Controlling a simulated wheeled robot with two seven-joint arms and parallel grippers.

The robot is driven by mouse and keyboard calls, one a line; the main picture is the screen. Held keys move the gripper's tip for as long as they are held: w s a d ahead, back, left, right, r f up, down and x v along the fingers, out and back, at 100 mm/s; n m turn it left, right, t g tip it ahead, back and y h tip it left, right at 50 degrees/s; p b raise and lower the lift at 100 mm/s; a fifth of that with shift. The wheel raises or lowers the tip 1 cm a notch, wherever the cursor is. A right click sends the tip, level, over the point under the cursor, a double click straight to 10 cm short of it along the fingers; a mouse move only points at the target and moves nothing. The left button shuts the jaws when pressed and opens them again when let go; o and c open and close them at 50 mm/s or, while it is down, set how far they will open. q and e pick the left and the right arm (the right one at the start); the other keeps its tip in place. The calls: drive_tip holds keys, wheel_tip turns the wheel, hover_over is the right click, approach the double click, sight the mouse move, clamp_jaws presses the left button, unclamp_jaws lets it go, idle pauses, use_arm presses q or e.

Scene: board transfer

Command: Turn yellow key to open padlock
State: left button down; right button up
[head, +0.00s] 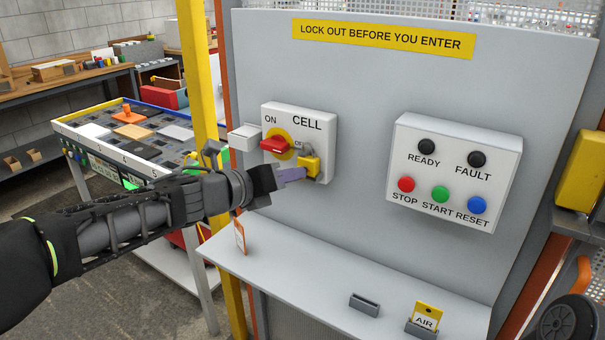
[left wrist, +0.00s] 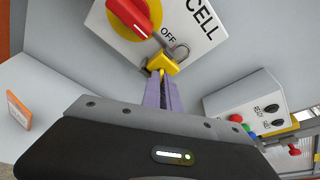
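The yellow padlock (head: 311,167) hangs at the lower right of the red rotary switch (head: 280,144) on the white CELL box, by the OFF mark. In the left wrist view the padlock (left wrist: 164,63) shows its grey shackle above the body; I cannot tell whether the shackle is latched. My left gripper (head: 296,173) has its purple fingers close together, pointing at the padlock's lower face. A small yellow bit of the key (left wrist: 161,74) shows between the fingertips (left wrist: 162,82); the rest is hidden by the fingers. My right gripper is not in view.
A white button box (head: 455,170) stands out from the panel to the right. Below is a grey shelf (head: 320,270) with an orange-edged card (head: 240,236), a small dark holder (head: 364,304) and a yellow AIR tag (head: 427,316). A yellow post (head: 200,80) stands left of the panel.

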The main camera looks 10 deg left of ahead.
use_arm(q)
drive_tip(key=m+y, duration=0.1)
drive_tip(key=m, duration=0.2)
drive_tip(key=shift+d, duration=0.1)
drive_tip(key=shift+s+d+m+t+y+b, duration=0.15)
drive_tip(key=shift+m+t+y+b, duration=0.2)
drive_tip(key=shift+m+y, duration=0.5)
drive_tip(key=c, duration=1.5)
unclamp_jaws()
drive_tip(key=shift+c, duration=0.2)
